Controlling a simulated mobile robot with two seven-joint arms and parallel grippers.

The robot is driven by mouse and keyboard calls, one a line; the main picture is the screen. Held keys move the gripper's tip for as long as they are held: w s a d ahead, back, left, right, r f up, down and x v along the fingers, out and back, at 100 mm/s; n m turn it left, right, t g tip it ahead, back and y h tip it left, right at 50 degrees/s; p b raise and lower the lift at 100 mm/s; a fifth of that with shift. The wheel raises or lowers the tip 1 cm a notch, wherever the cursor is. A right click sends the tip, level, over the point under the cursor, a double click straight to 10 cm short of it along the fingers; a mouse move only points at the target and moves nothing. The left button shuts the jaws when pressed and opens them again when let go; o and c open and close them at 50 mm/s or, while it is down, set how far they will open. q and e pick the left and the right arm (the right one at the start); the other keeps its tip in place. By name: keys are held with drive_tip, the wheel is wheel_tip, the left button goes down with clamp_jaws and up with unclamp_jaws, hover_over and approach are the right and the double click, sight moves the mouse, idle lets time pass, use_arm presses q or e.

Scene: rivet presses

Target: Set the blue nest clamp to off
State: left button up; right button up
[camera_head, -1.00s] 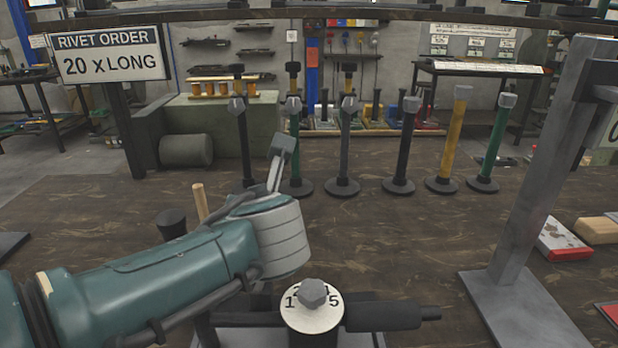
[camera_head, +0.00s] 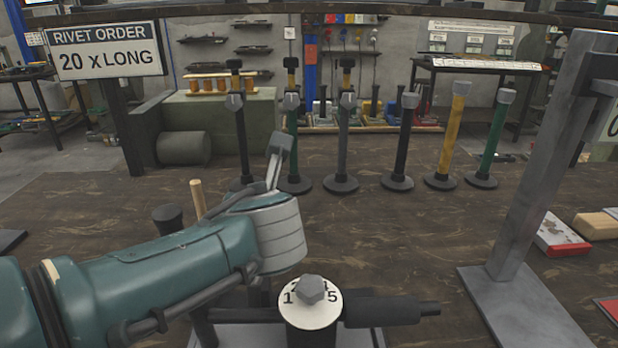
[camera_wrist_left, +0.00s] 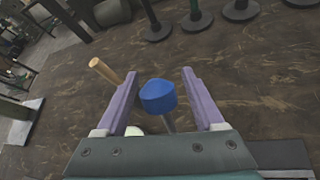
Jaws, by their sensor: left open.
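The blue nest clamp shows in the left wrist view as a blue cap (camera_wrist_left: 158,96) on a thin grey stem. My left gripper (camera_wrist_left: 160,74) is open, with one finger on each side of the blue cap. I see gaps between the cap and both fingers. The stem's lower end is hidden behind the gripper body. In the head view my left arm comes in from the left, and I cannot make out the blue cap or the fingers there. My right gripper is in neither view.
A numbered dial (camera_head: 297,313) stands at the front, with a dark horizontal bar (camera_head: 385,312) beside it. A wooden peg (camera_head: 198,198) and a dark knob (camera_head: 168,215) stand behind my left arm. Several posts line the bench's back. A grey stand (camera_head: 520,220) is at right.

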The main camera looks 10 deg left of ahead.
use_arm(q)
drive_tip(key=shift+r, duration=0.1)
drive_tip(key=p+v, duration=0.5)
drive_tip(key=v, duration=0.5)
drive_tip(key=shift+p, duration=0.3)
